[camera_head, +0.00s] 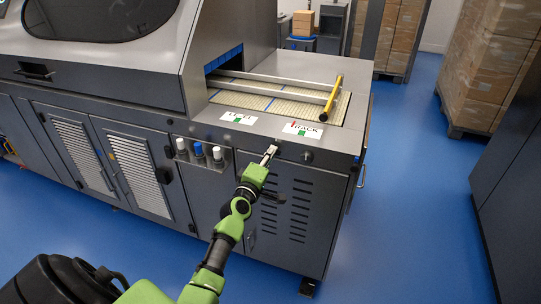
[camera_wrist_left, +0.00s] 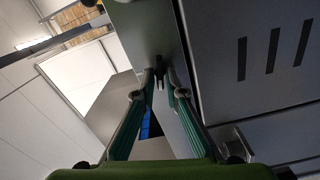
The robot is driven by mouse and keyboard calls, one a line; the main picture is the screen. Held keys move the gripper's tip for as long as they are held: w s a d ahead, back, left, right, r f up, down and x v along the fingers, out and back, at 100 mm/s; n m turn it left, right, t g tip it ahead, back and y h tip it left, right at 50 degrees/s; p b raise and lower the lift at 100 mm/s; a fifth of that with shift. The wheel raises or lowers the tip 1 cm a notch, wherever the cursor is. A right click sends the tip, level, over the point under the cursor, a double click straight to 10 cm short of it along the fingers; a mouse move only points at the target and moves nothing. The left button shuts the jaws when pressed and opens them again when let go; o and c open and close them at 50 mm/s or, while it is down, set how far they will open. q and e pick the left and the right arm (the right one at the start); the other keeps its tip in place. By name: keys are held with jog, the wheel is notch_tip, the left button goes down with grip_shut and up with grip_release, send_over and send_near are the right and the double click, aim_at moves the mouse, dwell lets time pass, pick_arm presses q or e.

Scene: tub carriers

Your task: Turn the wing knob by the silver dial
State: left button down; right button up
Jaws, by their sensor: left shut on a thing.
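My left gripper (camera_head: 270,151) reaches the upper front edge of the grey machine, below the white labels. In the left wrist view its two fingers (camera_wrist_left: 160,82) close on a small dark part, the wing knob (camera_wrist_left: 160,72), with the fingertips on either side of it. The gripper hides the knob in the head view. A small round grey fitting (camera_head: 307,156) sits on the same front strip, just right of the gripper; I cannot tell if it is the silver dial. My right gripper is not in view.
The machine's top holds a conveyor bed with rails and a yellow bar (camera_head: 331,98). Two white labels (camera_head: 303,130) lie in front of it. Several white and blue capped bottles (camera_head: 198,150) stand in a holder left of the gripper. Blue floor is free to the right.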

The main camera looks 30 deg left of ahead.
pick_arm(q)
jog(key=shift+n, duration=0.5)
jog(key=c, duration=2.1)
grip_release()
jog(key=shift+c, duration=0.2)
jog(key=v, duration=1.2)
jog(key=shift+f, duration=0.15)
